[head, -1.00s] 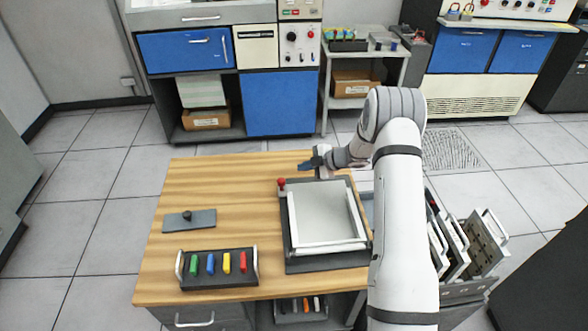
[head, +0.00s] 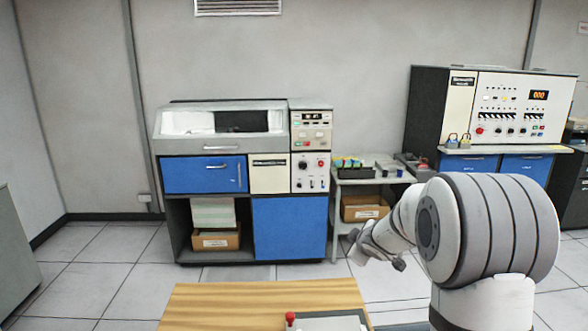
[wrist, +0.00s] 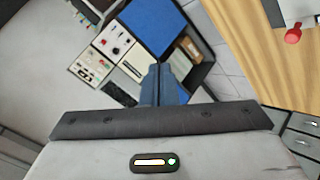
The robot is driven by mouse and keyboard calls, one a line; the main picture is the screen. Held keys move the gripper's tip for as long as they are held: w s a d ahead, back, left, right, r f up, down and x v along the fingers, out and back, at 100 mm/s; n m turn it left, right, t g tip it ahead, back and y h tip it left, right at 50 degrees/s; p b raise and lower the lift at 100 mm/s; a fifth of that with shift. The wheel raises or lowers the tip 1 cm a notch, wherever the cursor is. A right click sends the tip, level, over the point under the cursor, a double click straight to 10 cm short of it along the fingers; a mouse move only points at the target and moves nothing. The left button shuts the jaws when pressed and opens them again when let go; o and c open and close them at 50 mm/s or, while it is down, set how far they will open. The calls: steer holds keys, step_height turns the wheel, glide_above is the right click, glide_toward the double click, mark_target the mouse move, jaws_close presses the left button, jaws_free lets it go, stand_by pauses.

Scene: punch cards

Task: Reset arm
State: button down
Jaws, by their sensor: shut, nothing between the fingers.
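My arm rises at the right of the head view, bent, with its end reaching left above the floor beyond the wooden table (head: 240,300). The end of the arm is seen from behind in the head view and its fingers cannot be made out there. In the wrist view my gripper (wrist: 163,72) has its two blue-grey fingers together, shut and empty. It is clear of the table and touches nothing that I can see.
A grey and blue machine cabinet (head: 290,228) stands against the back wall. A small side table (head: 380,178) with colored items is beside it, and a control console (head: 505,112) stands further right. A red knob (head: 291,318) shows at the table's edge; it also shows in the wrist view (wrist: 292,36).

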steer(key=s+d+r+m+g+h, duration=0.1)
steer(key=s+r+m+g+h, duration=0.2)
steer(key=s, duration=0.7)
steer(key=s+d+r+m, duration=0.2)
steer(key=s+m, duration=0.2)
steer(key=s, duration=0.6)
steer(key=s+a+f+m+g+y, duration=0.1)
steer(key=s+a+m+g, duration=0.1)
steer(key=s, duration=0.7)
steer(key=s+a+f+m+g+y+b, duration=0.1)
steer(key=s+a+m+g, duration=0.1)
steer(key=s, duration=0.8)
steer(key=shift+a+f, duration=0.25)
steer(key=shift+a, duration=0.6)
steer(key=shift+s, duration=0.1)
